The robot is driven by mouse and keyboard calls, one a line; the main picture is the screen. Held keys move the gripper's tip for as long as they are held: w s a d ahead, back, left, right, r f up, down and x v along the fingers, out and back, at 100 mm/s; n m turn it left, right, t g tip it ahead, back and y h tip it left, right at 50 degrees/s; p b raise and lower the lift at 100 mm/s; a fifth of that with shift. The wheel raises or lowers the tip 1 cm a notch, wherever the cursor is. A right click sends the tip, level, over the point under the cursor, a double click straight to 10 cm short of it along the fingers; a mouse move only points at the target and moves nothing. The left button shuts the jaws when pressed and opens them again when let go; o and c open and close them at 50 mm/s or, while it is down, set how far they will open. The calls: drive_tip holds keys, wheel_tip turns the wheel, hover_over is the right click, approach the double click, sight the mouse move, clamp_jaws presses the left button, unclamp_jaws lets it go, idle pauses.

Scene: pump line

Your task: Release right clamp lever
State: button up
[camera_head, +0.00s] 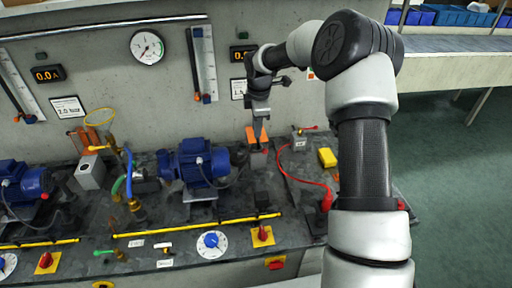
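My gripper (261,128) points down at the right part of the bench, to the right of the right blue pump (196,162). It is small in view, and the gap between its fingers cannot be made out. An orange piece (251,133) shows right at the fingertips; I cannot tell whether it is a clamp lever or whether the gripper touches it. A small grey fitting with a red handle (300,138) stands to the right of the gripper. Which part is the right clamp lever is not clear.
A red cable (310,182) curves over the bench near a yellow block (327,158). A yellow rail (200,227), a blue dial (211,242) and a red switch (263,236) line the front. A gauge (147,46) hangs on the wall.

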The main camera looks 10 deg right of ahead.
wheel_tip(320, 180, down, 11)
drive_tip(key=w, duration=0.2)
drive_tip(key=shift+f+p, duration=0.2)
drive_tip(key=shift+p, duration=0.15)
drive_tip(key=shift+w, duration=0.1)
drive_tip(key=shift+c, duration=0.4)
clamp_jaws()
idle(0.7)
